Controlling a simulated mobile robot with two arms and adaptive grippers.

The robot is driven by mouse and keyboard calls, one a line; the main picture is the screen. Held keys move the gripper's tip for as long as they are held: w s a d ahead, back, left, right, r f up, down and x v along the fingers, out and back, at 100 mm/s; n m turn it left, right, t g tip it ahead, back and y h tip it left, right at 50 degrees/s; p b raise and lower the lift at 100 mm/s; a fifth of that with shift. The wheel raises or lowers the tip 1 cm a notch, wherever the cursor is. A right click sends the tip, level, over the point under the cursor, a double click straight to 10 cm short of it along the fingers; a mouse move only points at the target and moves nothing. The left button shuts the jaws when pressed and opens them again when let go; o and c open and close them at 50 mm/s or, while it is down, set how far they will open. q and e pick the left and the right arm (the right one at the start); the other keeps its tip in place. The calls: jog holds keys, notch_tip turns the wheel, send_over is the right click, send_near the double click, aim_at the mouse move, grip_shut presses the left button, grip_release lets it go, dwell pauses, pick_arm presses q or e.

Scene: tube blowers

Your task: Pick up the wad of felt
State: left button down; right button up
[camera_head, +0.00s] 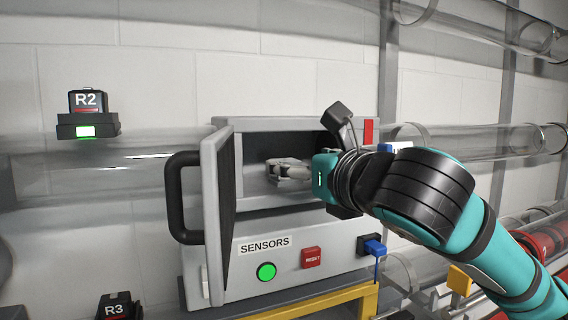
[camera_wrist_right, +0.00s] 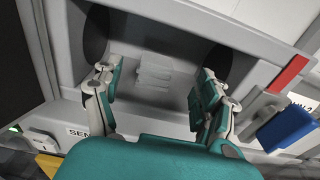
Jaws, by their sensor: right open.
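My right gripper (camera_wrist_right: 157,86) is open, one finger on each side of the lump in that picture. I see no finger touching it, and cannot tell how deep it lies beyond the tips. In the head view the right gripper (camera_head: 288,170) reaches into the open box from the right; the lump cannot be made out there. My left gripper is not in view.
The grey SENSORS box (camera_head: 340,240) has its door (camera_head: 218,210) swung open at left, with a black handle (camera_head: 180,198). Its front carries a green button (camera_head: 266,271) and red RESET button (camera_head: 311,257). A blue part (camera_head: 375,248) juts out at right. Clear tubes run along the wall.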

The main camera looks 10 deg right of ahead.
aim_at(288, 161)
jog(key=shift+w, duration=0.15)
jog(key=shift+w+r, duration=0.1)
jog(key=shift+w, duration=0.05)
jog(key=p+x, duration=0.2)
jog(key=x, duration=0.2)
jog(key=shift+w+a+p, duration=0.25)
jog(key=shift+w+p, duration=0.05)
jog(key=shift+p, duration=0.1)
jog(key=shift+w, duration=0.15)
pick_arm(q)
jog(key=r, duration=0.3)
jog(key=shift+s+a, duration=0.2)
pick_arm(e)
jog(key=shift+s, duration=0.2)
jog(key=shift+c, duration=0.9)
jog(key=shift+w, duration=0.1)
jog(key=c, duration=0.9)
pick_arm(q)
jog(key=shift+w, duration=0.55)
pick_arm(e)
jog(key=shift+o, duration=0.2)
